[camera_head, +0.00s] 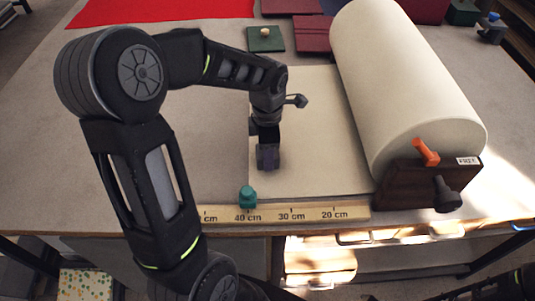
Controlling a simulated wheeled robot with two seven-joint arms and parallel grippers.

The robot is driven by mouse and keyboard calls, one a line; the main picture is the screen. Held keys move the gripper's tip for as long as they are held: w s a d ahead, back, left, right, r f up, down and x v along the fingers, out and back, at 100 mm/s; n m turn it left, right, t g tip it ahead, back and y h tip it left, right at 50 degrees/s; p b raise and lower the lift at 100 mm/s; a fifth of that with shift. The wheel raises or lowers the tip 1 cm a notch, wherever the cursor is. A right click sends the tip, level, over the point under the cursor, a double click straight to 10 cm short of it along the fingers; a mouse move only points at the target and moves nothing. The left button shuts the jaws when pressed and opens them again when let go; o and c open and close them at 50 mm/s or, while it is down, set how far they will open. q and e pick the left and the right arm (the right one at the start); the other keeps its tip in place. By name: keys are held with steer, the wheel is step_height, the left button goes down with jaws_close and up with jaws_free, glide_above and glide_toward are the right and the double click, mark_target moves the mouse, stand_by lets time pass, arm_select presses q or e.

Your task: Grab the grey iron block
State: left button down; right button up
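My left arm comes in from the lower left and reaches over the pale cloth. Its gripper (267,143) points down above the cloth's left part. A small dark grey-purple block (268,158), which looks like the grey iron block, shows right at the fingertips. The fingers and block overlap in this view, so I cannot tell whether the gripper is shut on it or only around it. My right gripper is out of view; only dark parts of my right arm show at the lower right corner.
A large cream fabric roll (405,85) lies at the right on a dark wooden holder (405,185) with an orange handle. A teal piece (247,197) stands at the wooden ruler (310,212) along the front edge. The table's left is clear.

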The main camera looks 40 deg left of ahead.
arm_select(q)
steer(key=shift+r, duration=0.1)
step_height(320, 180, up, 10)
steer(key=shift+b, duration=0.65)
